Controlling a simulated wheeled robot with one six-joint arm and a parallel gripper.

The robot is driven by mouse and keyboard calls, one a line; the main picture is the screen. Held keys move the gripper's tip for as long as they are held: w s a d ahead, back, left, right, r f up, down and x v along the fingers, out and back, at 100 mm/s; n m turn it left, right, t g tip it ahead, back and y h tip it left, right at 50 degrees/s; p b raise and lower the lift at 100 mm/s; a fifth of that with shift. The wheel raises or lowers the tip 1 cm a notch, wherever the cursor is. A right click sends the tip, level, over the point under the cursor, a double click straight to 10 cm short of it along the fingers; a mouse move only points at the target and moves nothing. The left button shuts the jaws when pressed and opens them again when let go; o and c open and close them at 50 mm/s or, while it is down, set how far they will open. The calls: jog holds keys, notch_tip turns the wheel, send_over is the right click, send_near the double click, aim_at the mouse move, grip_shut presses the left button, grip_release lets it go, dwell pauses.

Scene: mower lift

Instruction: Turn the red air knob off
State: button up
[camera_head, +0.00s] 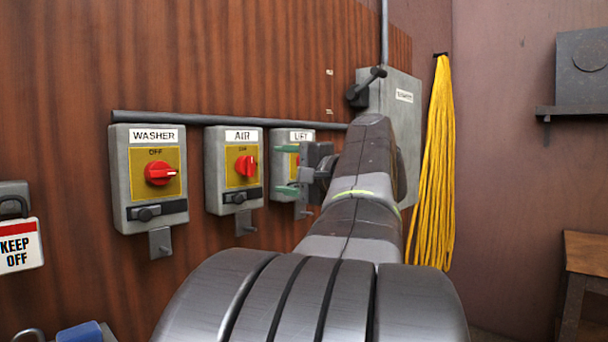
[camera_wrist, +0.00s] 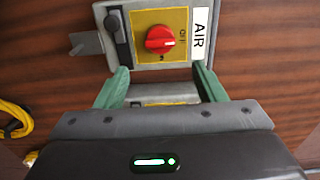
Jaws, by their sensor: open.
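The red air knob (camera_head: 246,165) is on the yellow plate of the grey AIR box (camera_head: 216,180), the middle of three wall boxes. In the wrist view the red air knob (camera_wrist: 160,40) is turned a quarter round with its box, above my fingers. OFF is printed on the AIR label's side of it.
The WASHER box (camera_head: 121,175) with its own red knob is on the left. A pipe (camera_head: 220,119) runs above the boxes. A larger grey box with a lever (camera_head: 365,88) and a yellow rope (camera_head: 437,150) are on the right. A KEEP OFF sign (camera_head: 20,245) hangs at far left.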

aim_at(253, 166)
jog(key=shift+v, duration=1.8)
jog(key=p+x, duration=0.1)
jog(key=x, duration=1.3)
jog(key=shift+s+d, duration=0.15)
jog(key=shift+d, duration=0.05)
